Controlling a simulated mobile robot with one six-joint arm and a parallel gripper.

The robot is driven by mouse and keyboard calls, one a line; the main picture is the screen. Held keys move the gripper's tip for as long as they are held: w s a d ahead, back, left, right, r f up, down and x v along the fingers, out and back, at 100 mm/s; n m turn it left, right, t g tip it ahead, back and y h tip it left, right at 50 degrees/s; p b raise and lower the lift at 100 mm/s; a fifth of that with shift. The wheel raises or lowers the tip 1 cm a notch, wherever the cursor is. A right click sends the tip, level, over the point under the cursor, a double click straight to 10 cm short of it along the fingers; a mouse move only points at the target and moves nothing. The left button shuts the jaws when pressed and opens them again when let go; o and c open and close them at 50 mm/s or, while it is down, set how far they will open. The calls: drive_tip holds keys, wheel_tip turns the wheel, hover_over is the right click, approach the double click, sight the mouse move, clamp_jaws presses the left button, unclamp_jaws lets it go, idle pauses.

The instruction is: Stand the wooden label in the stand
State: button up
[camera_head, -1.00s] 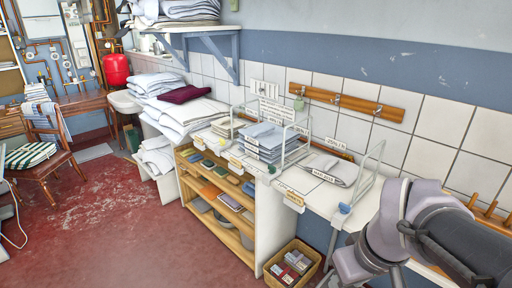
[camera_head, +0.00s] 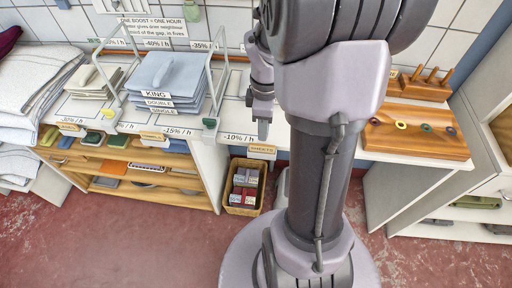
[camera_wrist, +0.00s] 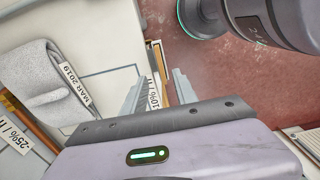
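A wooden label reading SHEETS (camera_head: 262,149) is at the front edge of the white counter, just below my gripper (camera_head: 263,129). In the wrist view, my gripper (camera_wrist: 158,85) is open, with its two fingers apart and pointing at the counter edge. A narrow wooden strip (camera_wrist: 155,58) and a "10% / h" tag (camera_wrist: 153,97) show between and beyond the fingers. I see no grip on anything. I cannot tell which piece is the label's stand. Similar wooden labels (camera_head: 152,135) are along the counter edge to the left.
A wire divider (camera_head: 217,90) stands left of my gripper, beside stacked blue linen (camera_head: 165,78). A folded grey cloth (camera_wrist: 50,78) tagged MAR 2019 lies near my fingers. A basket of boxes (camera_head: 243,187) is on the floor below. A wooden board with rings (camera_head: 415,131) is at right.

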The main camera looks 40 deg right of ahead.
sight(262, 145)
wheel_tip(262, 145, down, 9)
drive_tip(key=b, duration=0.4)
drive_tip(key=shift+a+f, duration=0.1)
drive_tip(key=shift+r, duration=0.2)
drive_tip(key=shift+c, duration=0.4)
clamp_jaws()
